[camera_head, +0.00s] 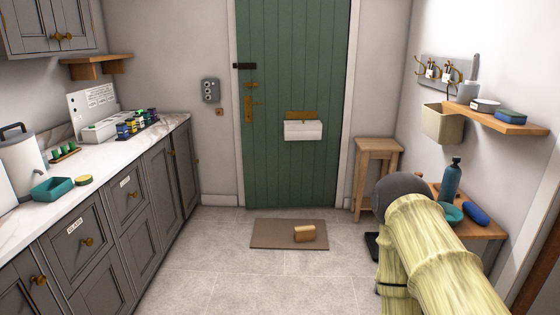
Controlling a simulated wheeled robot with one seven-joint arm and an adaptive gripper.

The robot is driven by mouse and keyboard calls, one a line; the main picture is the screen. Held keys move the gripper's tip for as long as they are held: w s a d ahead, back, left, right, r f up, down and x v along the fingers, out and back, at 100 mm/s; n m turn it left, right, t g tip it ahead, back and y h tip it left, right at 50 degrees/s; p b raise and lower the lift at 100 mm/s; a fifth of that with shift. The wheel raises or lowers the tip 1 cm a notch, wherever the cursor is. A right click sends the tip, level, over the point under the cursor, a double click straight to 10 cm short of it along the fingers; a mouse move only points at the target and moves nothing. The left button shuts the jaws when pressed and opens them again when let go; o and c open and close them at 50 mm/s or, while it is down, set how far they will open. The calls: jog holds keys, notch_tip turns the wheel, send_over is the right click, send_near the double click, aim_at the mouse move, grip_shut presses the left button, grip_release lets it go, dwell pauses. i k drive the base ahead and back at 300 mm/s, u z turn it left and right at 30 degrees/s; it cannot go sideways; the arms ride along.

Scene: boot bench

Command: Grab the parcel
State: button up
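The parcel looks to be the small brown box (304,233) lying on the brown doormat (270,236) in front of the green door. It sits on the right part of the mat, with nothing on top of it. My arm, in a pale yellow sleeve with a dark grey rounded joint, fills the lower right and is well apart from the box. My gripper cannot be seen in this view.
The green door (292,80) is closed and has a white box (303,129) on it. A grey cabinet run (123,202) lines the left. A wooden stool (378,150) and a low bench (484,229) stand on the right. The tiled floor before the mat is clear.

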aim_at(307, 233)
jog(key=u, duration=0.05)
jog(key=i, duration=4.25)
jog(key=z, duration=0.2)
